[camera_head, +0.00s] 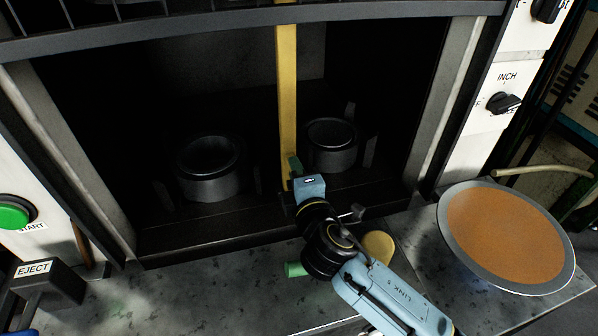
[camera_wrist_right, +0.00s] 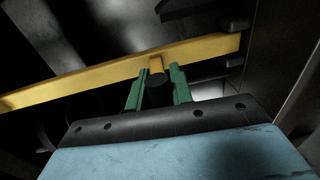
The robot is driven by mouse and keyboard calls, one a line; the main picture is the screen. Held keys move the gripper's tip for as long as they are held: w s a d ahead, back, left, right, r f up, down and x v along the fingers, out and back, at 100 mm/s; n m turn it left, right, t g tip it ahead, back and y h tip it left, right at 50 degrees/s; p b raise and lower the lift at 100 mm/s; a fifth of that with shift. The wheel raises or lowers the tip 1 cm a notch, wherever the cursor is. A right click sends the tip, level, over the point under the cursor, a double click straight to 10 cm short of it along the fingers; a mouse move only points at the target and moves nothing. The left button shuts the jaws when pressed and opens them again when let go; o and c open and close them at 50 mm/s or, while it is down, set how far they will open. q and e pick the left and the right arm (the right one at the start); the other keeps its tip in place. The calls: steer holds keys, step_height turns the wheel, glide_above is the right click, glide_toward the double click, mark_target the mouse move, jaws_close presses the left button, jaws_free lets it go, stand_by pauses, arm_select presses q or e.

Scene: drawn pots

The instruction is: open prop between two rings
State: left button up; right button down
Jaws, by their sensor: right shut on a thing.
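The yellow prop (camera_head: 286,90) is a long flat bar standing upright in the dark opening, between the two rings. The left ring (camera_head: 207,186) and right ring (camera_head: 332,157) are dark, thick-walled and sit on the opening's floor. My right gripper (camera_head: 294,168) is at the prop's lower end, beside the right ring. In the right wrist view, its green fingers (camera_wrist_right: 157,88) are shut on a short dark-tipped peg (camera_wrist_right: 156,74) that sticks out from the prop (camera_wrist_right: 90,82). My left gripper does not show.
A round tray with an orange-brown face (camera_head: 508,237) lies on the right of the grey bench (camera_head: 190,293). A box marked EJECT (camera_head: 50,283) and a green START button (camera_head: 12,215) are at left. A knob marked INCH (camera_head: 503,103) is at right. Dark posts flank the rings.

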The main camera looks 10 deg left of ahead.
steer(key=shift+s+f, duration=0.1)
steer(key=shift+f, duration=0.3)
steer(key=c, duration=1.3)
jaws_free()
steer(key=shift+d, duration=0.1)
steer(key=shift+c, duration=0.2)
steer(key=shift+r, duration=0.2)
steer(key=p+v, duration=0.1)
steer(key=v, duration=1.2)
steer(key=shift+s+d, duration=0.1)
steer(key=shift+s, duration=0.1)
